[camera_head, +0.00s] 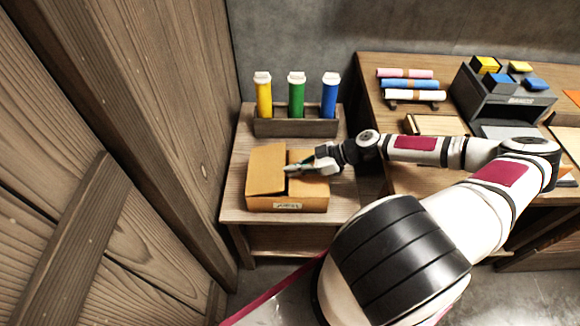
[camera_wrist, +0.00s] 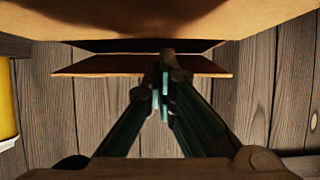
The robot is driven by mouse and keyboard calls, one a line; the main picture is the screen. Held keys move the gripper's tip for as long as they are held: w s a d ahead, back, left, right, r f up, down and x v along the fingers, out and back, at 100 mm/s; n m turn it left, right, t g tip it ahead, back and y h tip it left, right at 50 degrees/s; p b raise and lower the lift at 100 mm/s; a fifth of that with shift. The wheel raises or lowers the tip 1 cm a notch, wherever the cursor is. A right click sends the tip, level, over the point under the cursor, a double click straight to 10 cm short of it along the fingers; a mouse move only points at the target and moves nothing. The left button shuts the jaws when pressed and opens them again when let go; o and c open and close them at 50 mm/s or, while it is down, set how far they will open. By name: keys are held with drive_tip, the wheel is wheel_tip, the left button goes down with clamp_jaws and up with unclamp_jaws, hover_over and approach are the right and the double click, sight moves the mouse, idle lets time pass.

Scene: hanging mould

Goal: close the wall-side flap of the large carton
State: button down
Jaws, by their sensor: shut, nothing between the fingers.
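The large carton (camera_head: 287,205) is a brown cardboard box with a white front label, on a small wooden table. In the head view a broad flap (camera_head: 266,171) covers its left part, and the right part of its top also shows cardboard. My gripper (camera_head: 291,171) is shut and empty, pointing left over the carton's top, its tips close to the flap's right edge. Whether they touch is unclear. In the wrist view the shut fingertips (camera_wrist: 164,80) lie in front of a thin cardboard strip (camera_wrist: 95,66), with a dark gap and a larger cardboard face (camera_wrist: 160,18) beyond.
A rack (camera_head: 296,128) with yellow, green and blue capped bottles stands behind the carton. A plank wall (camera_head: 170,120) is close on the left. A larger desk (camera_head: 375,125) with rolls and a dark bin (camera_head: 500,95) is at right.

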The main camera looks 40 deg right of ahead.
drive_tip(key=shift+f, duration=0.2)
idle(0.6)
drive_tip(key=shift+a, duration=0.15)
